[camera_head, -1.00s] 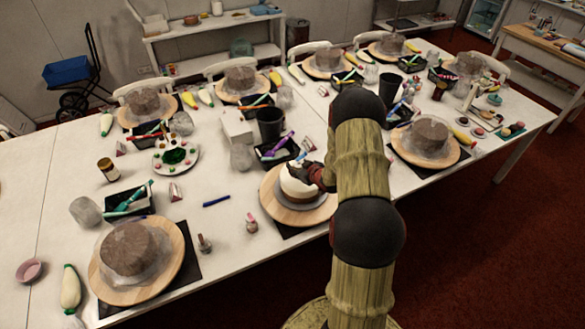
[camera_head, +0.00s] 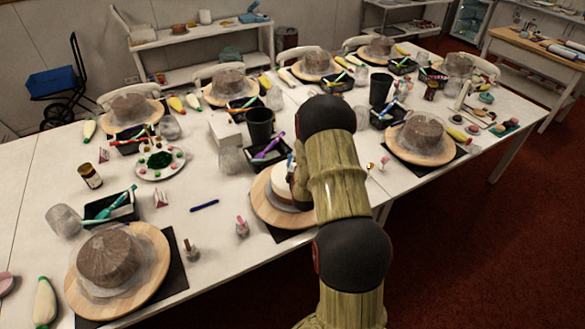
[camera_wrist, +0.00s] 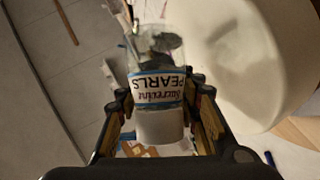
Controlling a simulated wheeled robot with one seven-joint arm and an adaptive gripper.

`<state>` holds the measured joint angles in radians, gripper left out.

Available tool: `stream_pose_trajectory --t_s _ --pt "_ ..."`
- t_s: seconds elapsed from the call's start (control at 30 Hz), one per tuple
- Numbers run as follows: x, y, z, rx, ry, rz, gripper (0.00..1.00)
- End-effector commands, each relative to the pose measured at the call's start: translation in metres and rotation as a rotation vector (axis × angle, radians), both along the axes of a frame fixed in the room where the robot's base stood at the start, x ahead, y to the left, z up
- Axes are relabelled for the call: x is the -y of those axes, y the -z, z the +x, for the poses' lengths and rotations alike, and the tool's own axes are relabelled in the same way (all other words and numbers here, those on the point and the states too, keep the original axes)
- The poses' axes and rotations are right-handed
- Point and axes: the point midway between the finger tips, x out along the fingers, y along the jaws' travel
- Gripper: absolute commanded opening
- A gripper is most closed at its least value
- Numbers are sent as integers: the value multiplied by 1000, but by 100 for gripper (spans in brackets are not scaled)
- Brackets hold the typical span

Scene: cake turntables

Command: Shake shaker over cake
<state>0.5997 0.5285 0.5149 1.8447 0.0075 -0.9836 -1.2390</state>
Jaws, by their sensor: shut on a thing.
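The shaker (camera_wrist: 158,92) is a small jar with a white and blue "PEARLS" label, a clear end and a pale end, seen in the wrist view. My gripper (camera_wrist: 158,105) is shut on it, with a finger on each side. The white cake (camera_wrist: 245,60) is right beside the jar in the wrist view. In the head view the cake (camera_head: 284,190) sits on a round wooden turntable (camera_head: 268,210). My arm hides its right side and most of my gripper (camera_head: 293,180). In the wrist view the jar's clear end points to the top of the picture.
A black tray (camera_head: 262,163) with a purple tool and a dark cup (camera_head: 260,127) stand behind the cake. A brown wrapped cake (camera_head: 108,256) on a turntable is front left, another (camera_head: 420,136) at right.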

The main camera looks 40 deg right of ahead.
Motion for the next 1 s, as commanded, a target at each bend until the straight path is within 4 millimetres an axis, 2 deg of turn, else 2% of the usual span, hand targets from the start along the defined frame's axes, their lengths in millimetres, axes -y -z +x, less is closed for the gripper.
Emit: stream_pose_trajectory --t_s 0.3,0.9,1.0 --pt "8 6 -1 -64 -1 -343 0" --pt "6 -2 -1 -161 1 -831 0" --pt "8 -9 -1 -161 0 -821 0"
